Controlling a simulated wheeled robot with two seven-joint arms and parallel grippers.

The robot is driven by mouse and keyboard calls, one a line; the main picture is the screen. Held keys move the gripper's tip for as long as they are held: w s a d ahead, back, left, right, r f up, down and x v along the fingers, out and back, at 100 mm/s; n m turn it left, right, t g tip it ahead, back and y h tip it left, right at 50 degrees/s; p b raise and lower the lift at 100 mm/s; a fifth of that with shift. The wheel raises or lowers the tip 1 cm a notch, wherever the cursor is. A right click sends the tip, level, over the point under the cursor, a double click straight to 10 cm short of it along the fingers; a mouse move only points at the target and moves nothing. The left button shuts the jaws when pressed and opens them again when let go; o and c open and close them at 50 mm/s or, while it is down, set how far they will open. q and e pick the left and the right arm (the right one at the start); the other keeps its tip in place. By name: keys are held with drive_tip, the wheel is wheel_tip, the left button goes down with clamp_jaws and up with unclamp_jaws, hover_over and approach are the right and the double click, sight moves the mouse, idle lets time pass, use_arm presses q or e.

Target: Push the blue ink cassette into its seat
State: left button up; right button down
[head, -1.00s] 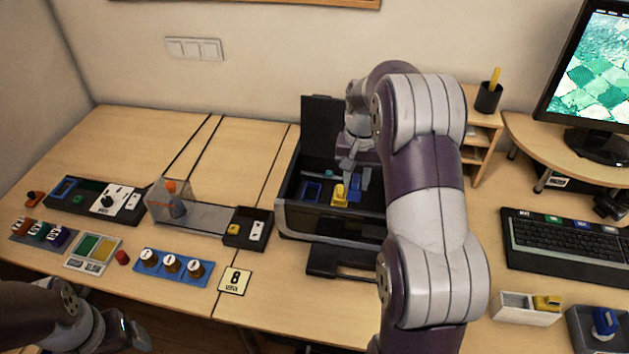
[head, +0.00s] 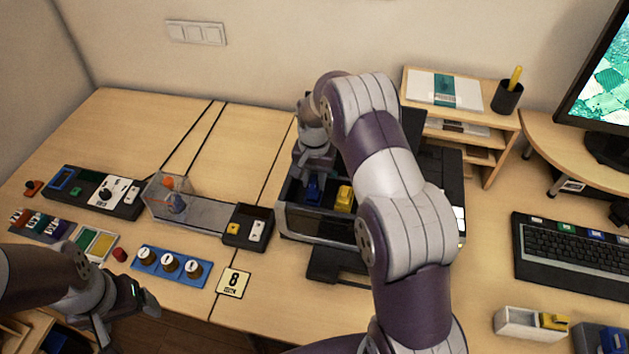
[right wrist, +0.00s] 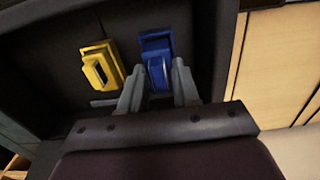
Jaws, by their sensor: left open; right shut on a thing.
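The blue ink cassette (head: 313,192) is at the left of the open dark printer (head: 318,226), where a blue-rimmed seat showed earlier. My right gripper (head: 312,178) is above it, shut on it. In the right wrist view the blue cassette (right wrist: 157,48) lies between the two grey fingers (right wrist: 159,70). The seat is hidden under the cassette and gripper, and I cannot tell how deep the cassette sits. My left gripper (head: 128,318) is open and empty by the table's front edge.
A yellow cassette (head: 345,197) stands just right of the blue one in the printer; it also shows in the right wrist view (right wrist: 101,66). The printer's walls surround the gripper. Another blue cassette (head: 612,341) is in a dark tray at the lower right.

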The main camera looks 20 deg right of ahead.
drive_tip(key=shift+s+f, duration=0.1)
drive_tip(key=shift+f, duration=0.7)
drive_tip(key=shift+w+f, duration=0.2)
drive_tip(key=shift+f, duration=0.1)
drive_tip(key=c, duration=0.8)
unclamp_jaws()
drive_tip(key=shift+s+r, duration=0.1)
drive_tip(key=shift+s, duration=0.05)
drive_tip(key=shift+r, duration=0.1)
